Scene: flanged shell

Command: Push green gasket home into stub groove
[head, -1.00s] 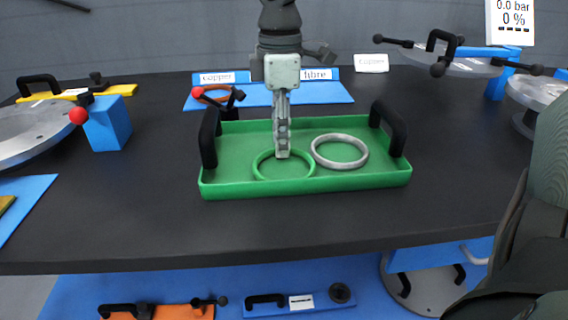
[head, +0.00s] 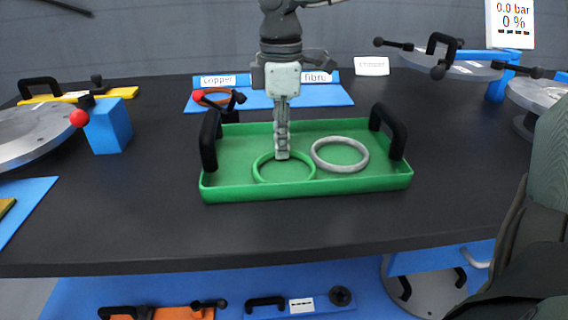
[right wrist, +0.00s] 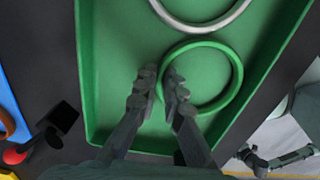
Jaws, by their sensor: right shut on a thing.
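The green gasket (head: 262,172) is a thin ring lying in the green tray (head: 305,190), left of a grey ring. It also shows in the right wrist view (right wrist: 230,62). My right gripper (head: 282,154) points down at the gasket's far edge. In the right wrist view its fingertips (right wrist: 158,78) are on either side of the gasket's rim, shut on it. The gasket appears still down in the tray. My left gripper is in neither view. I cannot tell which part is the stub, and no groove shows clearly.
The grey ring (head: 340,166) lies close right of the gasket. Black tray handles (head: 209,139) (head: 388,131) stand at both ends. A blue block with a red knob (head: 108,126) is left. Metal discs (head: 25,132) (head: 452,64) stand at the left and back right. The front table is clear.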

